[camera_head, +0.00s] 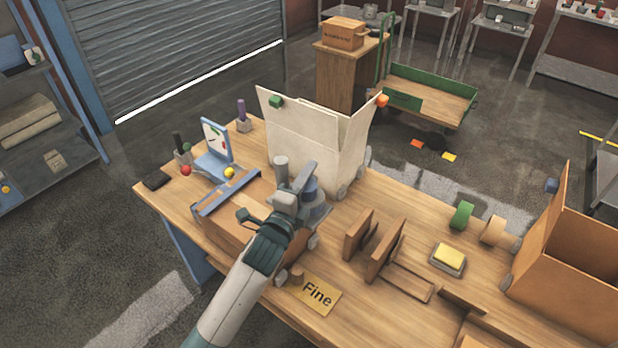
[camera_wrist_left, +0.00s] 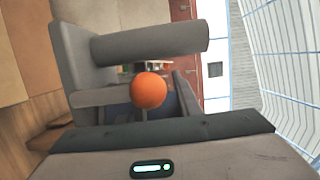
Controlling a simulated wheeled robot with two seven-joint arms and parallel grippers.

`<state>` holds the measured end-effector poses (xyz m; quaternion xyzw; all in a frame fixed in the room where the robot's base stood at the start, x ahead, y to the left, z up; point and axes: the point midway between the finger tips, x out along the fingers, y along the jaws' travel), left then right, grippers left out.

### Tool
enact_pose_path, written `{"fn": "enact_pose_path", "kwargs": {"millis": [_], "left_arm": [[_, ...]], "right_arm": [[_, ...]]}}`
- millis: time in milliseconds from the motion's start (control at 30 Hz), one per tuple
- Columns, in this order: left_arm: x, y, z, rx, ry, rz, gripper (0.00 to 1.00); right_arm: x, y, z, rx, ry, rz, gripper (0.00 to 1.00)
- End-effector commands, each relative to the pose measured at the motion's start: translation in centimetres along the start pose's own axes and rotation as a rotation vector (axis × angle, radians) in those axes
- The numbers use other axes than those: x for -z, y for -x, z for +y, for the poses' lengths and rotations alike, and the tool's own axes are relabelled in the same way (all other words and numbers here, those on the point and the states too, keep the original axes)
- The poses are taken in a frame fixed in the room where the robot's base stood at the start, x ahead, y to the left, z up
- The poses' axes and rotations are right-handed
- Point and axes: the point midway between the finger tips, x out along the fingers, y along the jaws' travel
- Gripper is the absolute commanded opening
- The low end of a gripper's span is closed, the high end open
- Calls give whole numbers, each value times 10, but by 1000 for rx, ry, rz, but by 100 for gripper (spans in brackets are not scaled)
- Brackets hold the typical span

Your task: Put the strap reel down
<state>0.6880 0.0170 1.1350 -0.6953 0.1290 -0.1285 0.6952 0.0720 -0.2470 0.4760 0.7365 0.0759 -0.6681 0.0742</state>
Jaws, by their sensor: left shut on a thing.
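My left gripper (camera_head: 298,190) is shut on a grey and dark-blue thing, which I take to be the strap reel (camera_head: 312,194). It is in front of the tall white open carton (camera_head: 318,150), over the far right end of a low brown box (camera_head: 228,228). The gripper and arm hide part of it, and I cannot tell whether it touches anything below. In the left wrist view, grey parts (camera_wrist_left: 150,43) fill the middle, with an orange round thing (camera_wrist_left: 149,90) among them; I cannot tell what this is. My right gripper is not in view.
On the workbench (camera_head: 345,290) are a "Fine" card (camera_head: 316,293), upright wooden dividers (camera_head: 384,250), a yellow sponge in a dish (camera_head: 449,256), a green roll (camera_head: 461,216) and a tan roll (camera_head: 494,231). An open brown carton (camera_head: 560,285) stands at the right. A blue stand (camera_head: 213,165) is at the left.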

Motion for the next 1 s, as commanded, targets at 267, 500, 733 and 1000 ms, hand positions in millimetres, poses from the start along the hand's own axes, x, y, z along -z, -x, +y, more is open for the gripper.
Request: {"fn": "enact_pose_path", "kwargs": {"millis": [267,500,733,1000], "left_arm": [[-1,5,4,2,1,-5,0],[-11,45,35,1,3,-49,0],[-36,120,77,-1,3,-145,0],[-71,219,110,0,1,-279,0]], "right_arm": [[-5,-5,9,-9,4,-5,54],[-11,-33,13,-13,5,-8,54],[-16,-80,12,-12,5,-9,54],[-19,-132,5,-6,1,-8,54]]}}
